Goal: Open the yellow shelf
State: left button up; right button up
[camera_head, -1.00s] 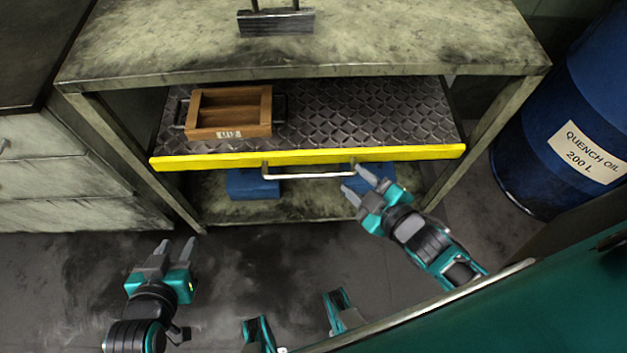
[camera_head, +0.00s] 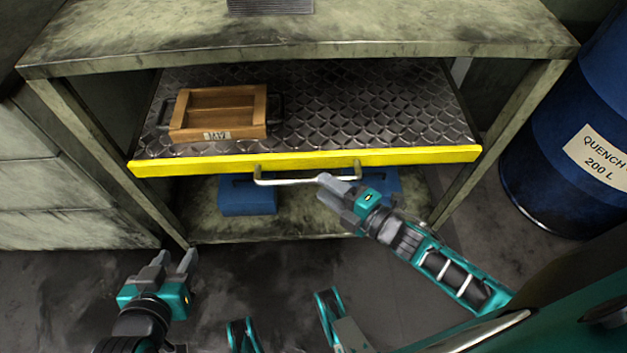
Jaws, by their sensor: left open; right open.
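The yellow shelf is a sliding tray with a dark diamond-plate surface and a yellow front edge (camera_head: 225,162), under the worn bench top. A pale metal bar handle (camera_head: 290,181) is fixed to its front. A wooden box with a label (camera_head: 217,135) sits on the tray's left part. My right gripper (camera_head: 323,187) is open at the right part of the handle, its fingertips overlapping the bar in the picture. I cannot tell whether the bar is between the fingers. My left gripper (camera_head: 175,258) is open and empty, low at left, away from the shelf.
Blue boxes (camera_head: 247,197) lie on the bench's lower shelf, below the tray. A blue quench oil drum (camera_head: 560,150) stands at the right. A cabinet (camera_head: 35,190) stands at the left. The dark floor in front of the bench is clear.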

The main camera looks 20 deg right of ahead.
aim_at(313, 178)
jog(key=shift+b+x, duration=0.35)
jog(key=shift+x, duration=2)
grip_shut()
